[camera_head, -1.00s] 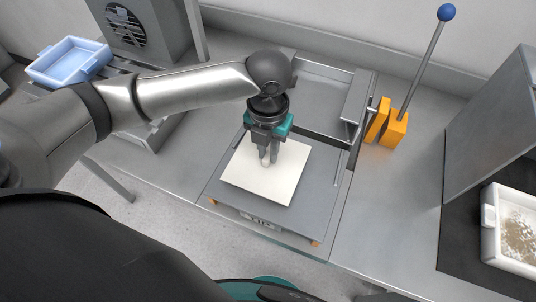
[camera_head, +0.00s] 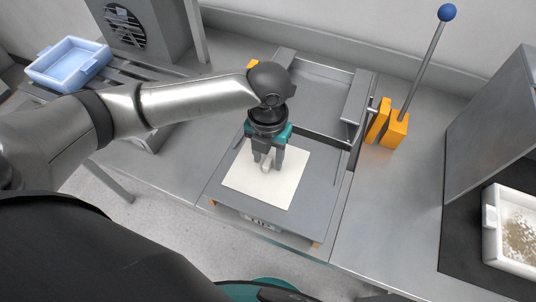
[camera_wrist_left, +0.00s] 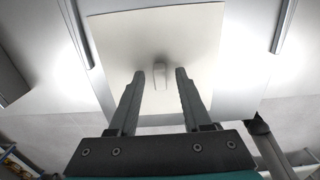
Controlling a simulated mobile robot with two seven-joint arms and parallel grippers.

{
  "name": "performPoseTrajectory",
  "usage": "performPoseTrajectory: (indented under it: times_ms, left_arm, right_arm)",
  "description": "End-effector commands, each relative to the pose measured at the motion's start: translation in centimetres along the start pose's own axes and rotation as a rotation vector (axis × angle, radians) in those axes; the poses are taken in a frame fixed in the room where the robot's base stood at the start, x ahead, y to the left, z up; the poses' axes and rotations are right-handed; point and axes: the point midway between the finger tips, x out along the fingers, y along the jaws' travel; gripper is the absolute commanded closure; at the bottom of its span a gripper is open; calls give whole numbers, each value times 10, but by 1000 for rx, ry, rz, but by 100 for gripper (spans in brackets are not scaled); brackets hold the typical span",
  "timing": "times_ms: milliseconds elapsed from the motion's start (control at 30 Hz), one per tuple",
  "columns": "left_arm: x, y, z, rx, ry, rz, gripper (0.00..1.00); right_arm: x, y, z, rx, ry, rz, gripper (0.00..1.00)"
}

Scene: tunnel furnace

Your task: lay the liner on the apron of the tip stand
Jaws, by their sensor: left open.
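The liner (camera_head: 287,190), a cream square sheet with a small upright tab (camera_wrist_left: 160,74) at its middle, lies flat on the grey apron (camera_head: 322,200) at the front of the tip stand (camera_head: 322,92). The liner also shows in the left wrist view (camera_wrist_left: 150,35). My left gripper (camera_head: 267,164) points down over the liner's middle. Its fingers are open, one on each side of the tab, with gaps showing in the left wrist view (camera_wrist_left: 159,72). My right gripper is not in view.
A lever with a blue ball (camera_head: 446,12) and orange blocks (camera_head: 394,130) stand right of the stand. A pale blue tray (camera_head: 68,64) is at upper left. A white tray with brown grains (camera_head: 490,222) is at right. The steel bench (camera_head: 378,205) is clear between.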

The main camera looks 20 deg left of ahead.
Motion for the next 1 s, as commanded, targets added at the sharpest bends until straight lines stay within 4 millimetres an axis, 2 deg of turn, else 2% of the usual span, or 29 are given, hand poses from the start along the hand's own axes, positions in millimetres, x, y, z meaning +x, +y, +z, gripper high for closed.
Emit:
performPoseTrajectory:
  times_ms: [167,500,700,800,1000]
  left_arm:
    - [-11,0,1,0,-4,-1,51]
    - [-82,0,1,1,-6,0,51]
    - [-113,0,1,-1,-3,0,51]
    - [-120,0,1,0,-1,0,51]
    - [-124,0,0,0,1,0,51]
  right_arm:
    - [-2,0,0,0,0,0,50]
    - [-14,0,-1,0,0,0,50]
    - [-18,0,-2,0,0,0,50]
    - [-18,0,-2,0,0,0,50]
    - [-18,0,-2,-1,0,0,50]
